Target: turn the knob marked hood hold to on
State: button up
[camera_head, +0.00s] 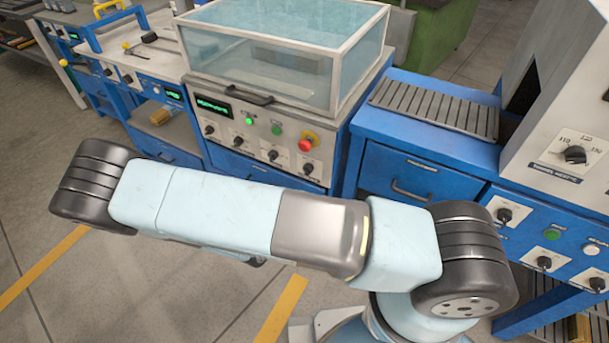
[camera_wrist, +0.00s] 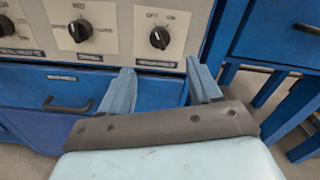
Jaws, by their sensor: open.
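In the wrist view a black knob (camera_wrist: 160,37) sits on a pale plate marked OFF and ON. The name strip below it is too blurred to read. Its pointer seems to lean up and left, towards OFF. My gripper (camera_wrist: 160,76) is open and empty, its two fingers apart below the knob and not visibly touching it. In the head view the lower right knob (camera_head: 308,168) on the hooded machine's panel appears to be the same one. My gripper is not visible in the head view.
Another knob (camera_wrist: 80,30) is to its left. Below are a blue drawer and its handle (camera_wrist: 68,104). The clear hood (camera_head: 262,72) sits down on the machine above the panel. A red button (camera_head: 308,141) is close above the lower right knob. A blue bench (camera_head: 425,155) stands right.

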aim_at(305, 173)
jog(key=x, duration=1)
jog(key=shift+w+d, duration=0.1)
jog(key=shift+c, duration=0.4)
jog(key=c, duration=1)
jog(key=shift+o, duration=0.2)
jog(key=m, duration=1.2)
